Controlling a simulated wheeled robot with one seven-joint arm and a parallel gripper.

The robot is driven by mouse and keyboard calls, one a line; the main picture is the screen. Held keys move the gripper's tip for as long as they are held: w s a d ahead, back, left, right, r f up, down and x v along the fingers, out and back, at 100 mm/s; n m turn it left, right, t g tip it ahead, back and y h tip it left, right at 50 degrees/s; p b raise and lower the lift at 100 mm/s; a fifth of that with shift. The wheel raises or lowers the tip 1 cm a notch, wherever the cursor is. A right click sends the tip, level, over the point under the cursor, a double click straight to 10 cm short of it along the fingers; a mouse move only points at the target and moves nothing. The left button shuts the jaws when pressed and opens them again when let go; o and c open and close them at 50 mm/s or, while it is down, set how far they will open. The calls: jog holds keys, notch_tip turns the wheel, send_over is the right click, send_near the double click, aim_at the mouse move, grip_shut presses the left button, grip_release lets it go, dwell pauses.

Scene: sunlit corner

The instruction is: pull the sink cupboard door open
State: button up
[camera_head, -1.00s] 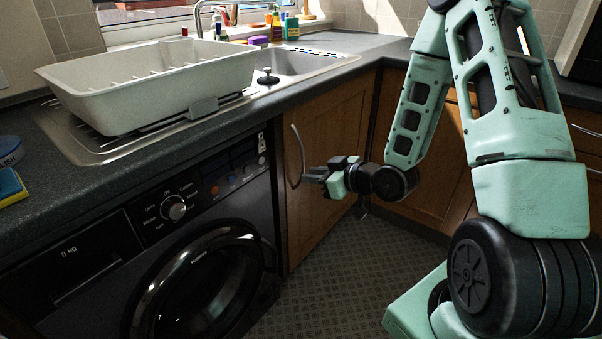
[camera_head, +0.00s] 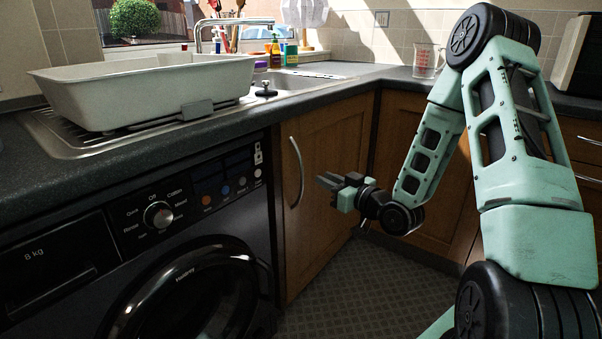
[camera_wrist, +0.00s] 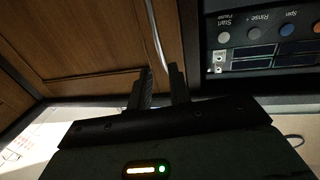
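The sink cupboard door (camera_head: 330,235) is a brown wooden panel under the counter, right of the washing machine. It looks closed. Its curved metal handle (camera_head: 298,172) runs upright near the door's left edge. My gripper (camera_head: 325,182) is in front of the door, a little right of the handle and apart from it.
The black washing machine (camera_head: 150,270) stands left of the door; its panel (camera_wrist: 265,35) is close by in the wrist view. A white dish tub (camera_head: 150,92) sits on the counter above. The tiled floor (camera_head: 350,295) before the door is clear.

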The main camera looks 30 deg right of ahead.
aim_at(302, 167)
jog(key=w, duration=0.3)
jog(key=w+a, duration=0.1)
jog(key=w, duration=0.3)
jog(key=w+b, duration=0.1)
jog(key=w, duration=0.2)
jog(key=shift+w+a, duration=0.3)
jog(key=shift+s, duration=0.1)
grip_shut()
